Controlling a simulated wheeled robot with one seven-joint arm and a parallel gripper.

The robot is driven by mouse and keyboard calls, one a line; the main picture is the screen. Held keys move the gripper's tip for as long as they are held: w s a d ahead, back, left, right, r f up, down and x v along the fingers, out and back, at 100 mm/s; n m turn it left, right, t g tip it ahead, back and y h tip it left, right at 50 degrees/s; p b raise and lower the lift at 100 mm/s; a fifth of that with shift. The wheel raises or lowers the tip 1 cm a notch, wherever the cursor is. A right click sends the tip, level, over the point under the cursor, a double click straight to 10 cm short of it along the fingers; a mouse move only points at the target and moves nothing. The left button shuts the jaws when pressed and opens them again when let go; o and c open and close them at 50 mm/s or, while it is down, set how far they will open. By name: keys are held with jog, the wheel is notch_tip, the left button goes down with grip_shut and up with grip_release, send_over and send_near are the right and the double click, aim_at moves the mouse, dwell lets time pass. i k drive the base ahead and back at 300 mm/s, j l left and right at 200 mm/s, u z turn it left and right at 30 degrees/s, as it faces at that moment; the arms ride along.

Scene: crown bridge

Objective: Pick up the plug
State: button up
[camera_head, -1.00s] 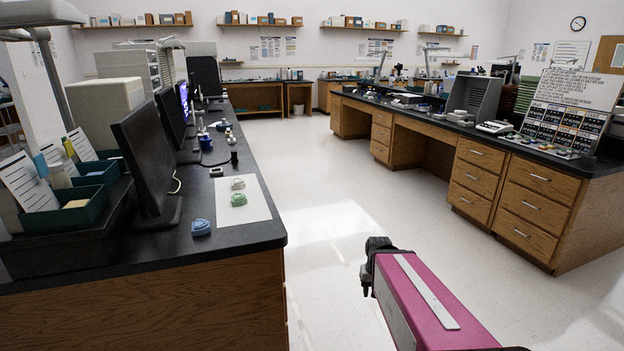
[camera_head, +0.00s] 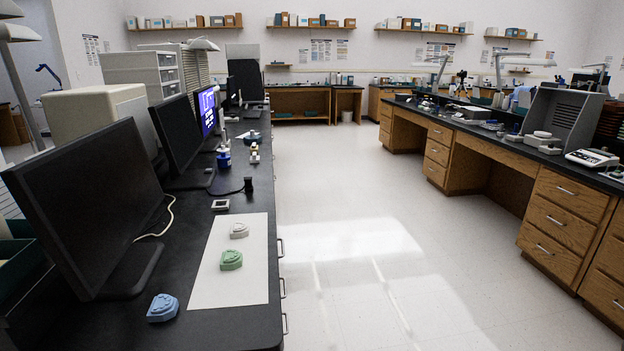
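No plug can be made out for certain. A small black upright piece (camera_head: 248,185) with a dark cable beside it stands on the left bench near its right edge. It may be the plug, but it is too small to tell. My gripper and arm are out of view, so nothing shows of what the gripper holds.
The black left bench (camera_head: 190,232) carries monitors (camera_head: 95,205), a white sheet (camera_head: 220,292), a green dental model (camera_head: 231,260), a whitish one (camera_head: 239,231) and a blue one (camera_head: 162,307). The floor aisle (camera_head: 350,230) is clear. A long bench with drawers (camera_head: 560,215) lines the right.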

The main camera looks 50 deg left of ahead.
aim_at(248, 181)
jog(key=i+u, duration=0.1)
jog(key=i, duration=0.3)
jog(key=i+l+u, duration=0.15)
jog(key=i, duration=0.25)
jog(key=i+j+u, duration=0.1)
jog(key=i+u, duration=0.15)
jog(key=u, duration=0.15)
jog(key=i+u, duration=0.6)
jog(key=u, duration=0.15)
jog(key=i+l+u, duration=0.15)
jog(key=u, duration=0.25)
jog(key=i, duration=0.1)
